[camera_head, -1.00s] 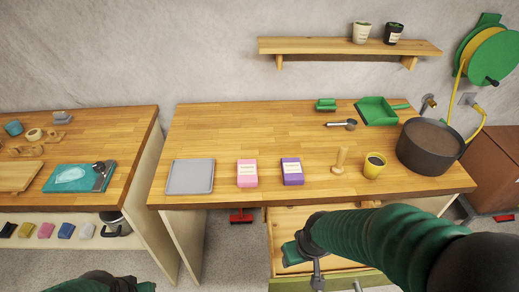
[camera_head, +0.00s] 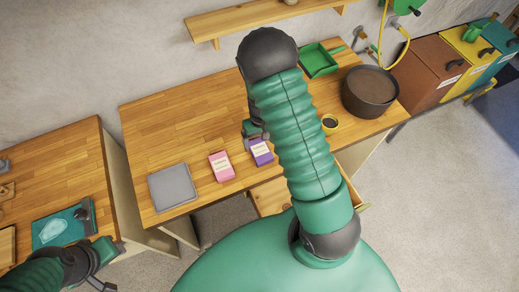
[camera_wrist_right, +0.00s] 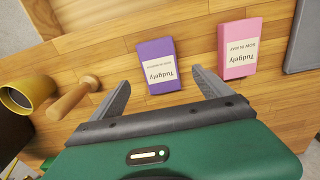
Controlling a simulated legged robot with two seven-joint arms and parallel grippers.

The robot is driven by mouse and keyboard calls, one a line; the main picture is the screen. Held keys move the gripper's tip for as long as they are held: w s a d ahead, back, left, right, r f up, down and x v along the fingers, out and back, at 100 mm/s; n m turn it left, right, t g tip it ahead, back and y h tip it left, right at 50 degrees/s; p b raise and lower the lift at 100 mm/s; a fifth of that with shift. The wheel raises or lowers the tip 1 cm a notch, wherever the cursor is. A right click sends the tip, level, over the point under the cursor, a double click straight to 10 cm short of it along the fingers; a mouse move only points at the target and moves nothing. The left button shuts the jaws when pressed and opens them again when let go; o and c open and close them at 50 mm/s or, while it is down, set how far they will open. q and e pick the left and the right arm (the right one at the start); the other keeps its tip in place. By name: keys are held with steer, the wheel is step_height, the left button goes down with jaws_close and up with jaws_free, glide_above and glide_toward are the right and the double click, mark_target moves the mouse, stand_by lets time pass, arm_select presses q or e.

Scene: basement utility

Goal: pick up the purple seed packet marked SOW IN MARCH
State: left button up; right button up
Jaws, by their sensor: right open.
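The purple seed packet (camera_head: 261,152) lies on the wooden workbench, right of the pink packet (camera_head: 221,166). In the right wrist view the purple packet (camera_wrist_right: 157,66) shows its white label upside down, with small print that seems to read SOW IN MARCH. The pink packet (camera_wrist_right: 239,48) there seems to read SOW IN MAY. My right gripper (camera_wrist_right: 160,78) is open above the bench, its fingers apart on either side of the purple packet's near end in the picture. In the head view my right gripper (camera_head: 252,133) is partly hidden by its arm. My left gripper (camera_head: 108,262) is low at the left; its jaws are unclear.
A grey tray (camera_head: 173,187) lies left of the pink packet. An open drawer is below the bench.

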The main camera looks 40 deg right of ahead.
mark_target(260, 149)
steer(key=shift+w+d+f, duration=0.1)
steer(key=shift+w+f, duration=0.2)
steer(key=shift+f, duration=0.35)
steer(key=shift+w+d+f, duration=0.1)
steer(key=shift+w+f, duration=0.15)
steer(key=shift+f, duration=0.35)
steer(key=f+p, duration=0.1)
steer(key=f, duration=0.1)
steer(key=s+f+p, duration=0.1)
steer(key=f, duration=0.1)
steer(key=shift+f, duration=0.35)
steer(key=shift+w+a, duration=0.1)
steer(key=shift+w, duration=0.15)
steer(key=shift+c, duration=1.8)
steer(key=c, duration=0.5)
steer(key=shift+s, duration=0.1)
steer(key=c, duration=0.6)
arm_select(q)
steer(key=shift+w+d+r, duration=0.2)
steer(key=shift+r, duration=0.4)
steer(key=shift+w+d+r, duration=0.15)
steer(key=shift+r, duration=0.45)
